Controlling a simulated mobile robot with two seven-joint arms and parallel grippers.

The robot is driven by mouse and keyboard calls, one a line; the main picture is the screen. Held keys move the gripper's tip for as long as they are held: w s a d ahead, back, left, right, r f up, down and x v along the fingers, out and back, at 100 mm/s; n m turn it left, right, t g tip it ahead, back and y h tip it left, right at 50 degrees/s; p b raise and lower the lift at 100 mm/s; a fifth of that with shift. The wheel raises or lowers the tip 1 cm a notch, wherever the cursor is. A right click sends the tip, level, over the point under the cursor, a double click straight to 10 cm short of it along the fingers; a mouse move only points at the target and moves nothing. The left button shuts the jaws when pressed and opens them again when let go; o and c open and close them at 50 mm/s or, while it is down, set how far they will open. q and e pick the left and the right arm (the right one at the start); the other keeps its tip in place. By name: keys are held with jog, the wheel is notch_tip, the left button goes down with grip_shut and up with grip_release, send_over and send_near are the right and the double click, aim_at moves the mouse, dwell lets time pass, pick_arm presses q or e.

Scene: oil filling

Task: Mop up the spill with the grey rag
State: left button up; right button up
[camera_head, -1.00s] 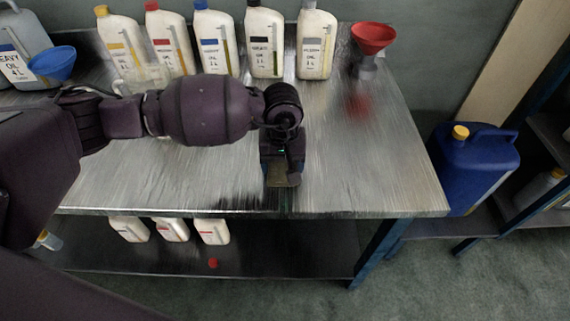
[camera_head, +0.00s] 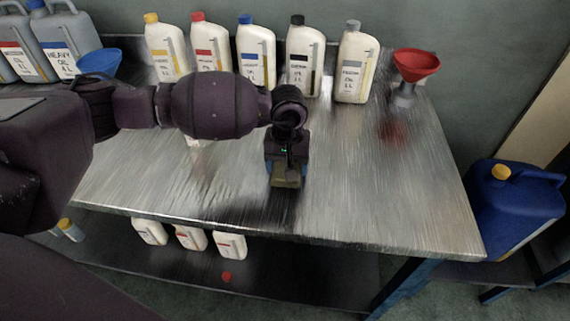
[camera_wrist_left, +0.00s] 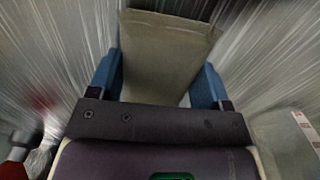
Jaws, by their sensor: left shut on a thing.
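My left gripper (camera_head: 285,182) points down over the front middle of the metal workbench (camera_head: 400,200). It is shut on the grey rag, a flat grey-beige cloth (camera_wrist_left: 165,55) seen between the blue fingers in the left wrist view. In the head view only a small olive-grey bit of the rag (camera_head: 285,172) shows at the fingertips. I cannot tell whether the rag touches the bench top. A dark patch lies near the front edge by the gripper, but I cannot tell spill from shadow or reflection. My right gripper is in neither view.
Several white oil bottles (camera_head: 256,55) stand along the back. A red funnel (camera_head: 416,66) is at the back right, a blue funnel (camera_head: 98,62) and grey canisters (camera_head: 66,40) at the back left. A blue jerrycan (camera_head: 512,210) stands beyond the right end. The bench's right part is clear.

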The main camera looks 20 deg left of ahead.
aim_at(302, 183)
pick_arm(q)
jog(key=d, duration=0.7)
jog(key=shift+d, duration=0.85)
jog(key=a, duration=0.1)
jog(key=s+a, duration=0.1)
jog(key=a, duration=0.2)
jog(key=shift+s+r, duration=0.1)
jog(key=shift+s, duration=0.2)
jog(key=shift+s+a, duration=0.2)
jog(key=shift+a, duration=0.35)
